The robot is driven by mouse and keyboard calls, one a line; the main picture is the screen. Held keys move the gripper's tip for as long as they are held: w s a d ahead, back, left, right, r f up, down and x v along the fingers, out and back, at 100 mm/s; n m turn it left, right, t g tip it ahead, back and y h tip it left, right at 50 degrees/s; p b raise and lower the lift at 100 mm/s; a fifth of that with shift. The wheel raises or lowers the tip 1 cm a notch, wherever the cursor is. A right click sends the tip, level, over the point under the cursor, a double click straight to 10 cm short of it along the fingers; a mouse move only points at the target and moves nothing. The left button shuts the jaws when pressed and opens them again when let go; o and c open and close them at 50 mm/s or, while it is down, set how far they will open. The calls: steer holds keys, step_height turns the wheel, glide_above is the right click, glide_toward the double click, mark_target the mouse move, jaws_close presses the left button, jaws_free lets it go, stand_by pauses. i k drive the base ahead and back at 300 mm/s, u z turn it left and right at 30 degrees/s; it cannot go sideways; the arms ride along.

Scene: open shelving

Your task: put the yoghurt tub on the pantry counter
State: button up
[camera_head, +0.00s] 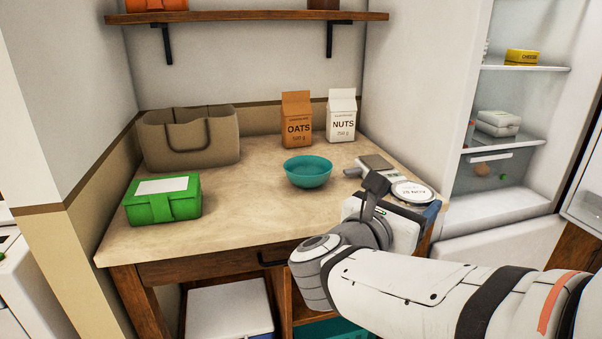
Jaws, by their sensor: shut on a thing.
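The yoghurt tub (413,191) shows as a round white lid with a grey rim, printed "25 NOV", with some blue below it. My gripper (403,203) is shut on the tub at the right front corner of the pantry counter (240,225). My wrist hides most of the tub's side and base. I cannot tell whether the tub touches the counter or is held above it.
A teal bowl (308,171) stands left of the tub. Oats (297,120) and nuts (341,116) cartons, a bag (190,138) and a green box (163,200) stand farther off. The counter's front middle is clear. An open fridge (508,150) is right.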

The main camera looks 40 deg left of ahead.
mark_target(248, 206)
steer(key=u, duration=1.35)
steer(key=i, duration=1)
steer(key=z, duration=0.05)
